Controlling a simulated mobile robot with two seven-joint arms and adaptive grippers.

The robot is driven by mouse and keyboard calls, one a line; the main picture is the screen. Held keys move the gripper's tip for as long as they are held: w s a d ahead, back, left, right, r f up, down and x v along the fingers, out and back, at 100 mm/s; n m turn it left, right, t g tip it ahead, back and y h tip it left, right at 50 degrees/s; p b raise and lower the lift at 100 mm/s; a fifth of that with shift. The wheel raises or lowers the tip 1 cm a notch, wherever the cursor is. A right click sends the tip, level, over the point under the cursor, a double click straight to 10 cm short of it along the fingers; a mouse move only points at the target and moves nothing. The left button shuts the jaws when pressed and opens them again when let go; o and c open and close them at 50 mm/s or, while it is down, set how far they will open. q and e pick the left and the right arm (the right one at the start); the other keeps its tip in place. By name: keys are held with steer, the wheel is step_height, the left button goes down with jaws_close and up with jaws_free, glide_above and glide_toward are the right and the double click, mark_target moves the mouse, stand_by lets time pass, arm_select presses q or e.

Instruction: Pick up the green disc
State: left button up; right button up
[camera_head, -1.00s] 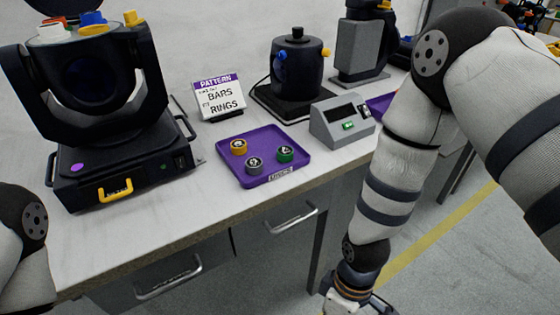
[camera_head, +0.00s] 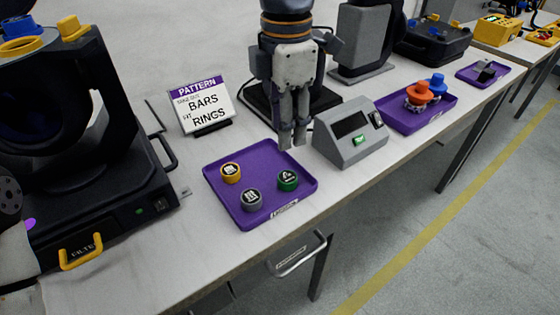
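The green disc (camera_head: 288,181) lies at the right of a purple tray (camera_head: 257,157) on the bench. A yellow disc (camera_head: 231,172) and a grey disc (camera_head: 251,200) lie on the same tray. My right gripper (camera_head: 292,143) points down just behind the tray, above and beyond the green disc, apart from it. Its two fingers look close together, with nothing visible between them; the viewing angle hides how far they are spread. My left gripper is out of view; only part of that arm shows at the left edge.
A grey box with a screen (camera_head: 350,135) stands right of the tray. A pattern sign (camera_head: 202,105) stands behind it. Another purple tray (camera_head: 400,118) with orange and blue knobs lies farther right. The bench front edge is clear.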

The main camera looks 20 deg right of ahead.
mark_target(289, 176)
steer(key=f, duration=0.7)
steer(key=d+f, duration=0.1)
steer(key=f, duration=0.3)
steer(key=shift+s, duration=0.35)
steer(key=shift+r, duration=0.1)
steer(key=c, duration=0.6)
